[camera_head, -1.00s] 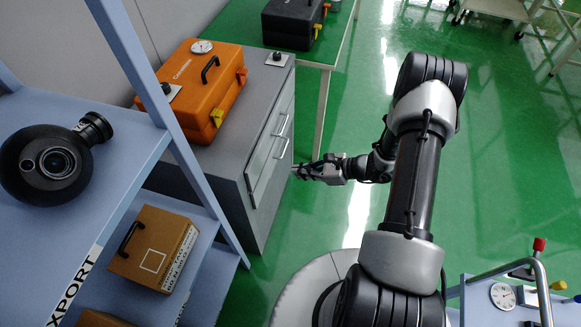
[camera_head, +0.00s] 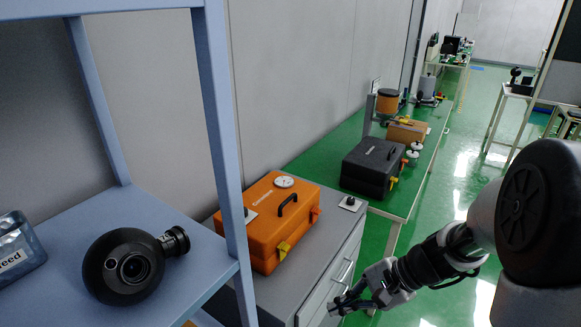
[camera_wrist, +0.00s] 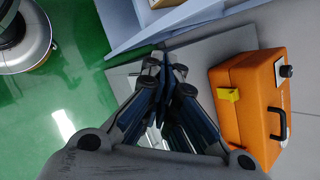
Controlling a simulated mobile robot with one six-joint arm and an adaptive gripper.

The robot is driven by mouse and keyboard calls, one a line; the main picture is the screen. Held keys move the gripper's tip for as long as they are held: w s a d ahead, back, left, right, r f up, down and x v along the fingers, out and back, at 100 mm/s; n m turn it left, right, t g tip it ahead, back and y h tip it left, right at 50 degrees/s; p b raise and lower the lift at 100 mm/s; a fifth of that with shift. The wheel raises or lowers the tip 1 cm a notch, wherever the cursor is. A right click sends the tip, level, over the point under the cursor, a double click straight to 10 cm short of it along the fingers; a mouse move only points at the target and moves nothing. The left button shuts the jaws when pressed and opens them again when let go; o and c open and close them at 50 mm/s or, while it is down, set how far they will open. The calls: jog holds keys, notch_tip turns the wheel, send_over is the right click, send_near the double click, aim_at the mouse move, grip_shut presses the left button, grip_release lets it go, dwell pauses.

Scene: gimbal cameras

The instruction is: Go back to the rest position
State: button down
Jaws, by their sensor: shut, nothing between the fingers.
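My gripper (camera_head: 345,305) is at the lower right of the head view, beside the front of the grey drawer cabinet (camera_head: 336,262). It is empty, and in the wrist view its fingers (camera_wrist: 163,75) are together. My arm reaches in from the right edge of the head view.
An orange case (camera_head: 268,222) stands on the cabinet. It also shows in the wrist view (camera_wrist: 240,115). A blue shelf (camera_head: 190,262) at left holds a black round gimbal camera (camera_head: 122,268). A black case (camera_head: 372,168) is on the green table (camera_head: 345,137).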

jog(key=s+d+r+n+t+h, duration=0.2)
jog(key=s+r+n+h, duration=0.6)
jog(key=s+r+n, duration=0.4)
jog(key=shift+s+d+r+t, duration=0.4)
jog(key=shift+s+r+t, duration=0.5)
jog(key=shift+s, duration=1.55)
jog(key=shift+r, duration=0.2)
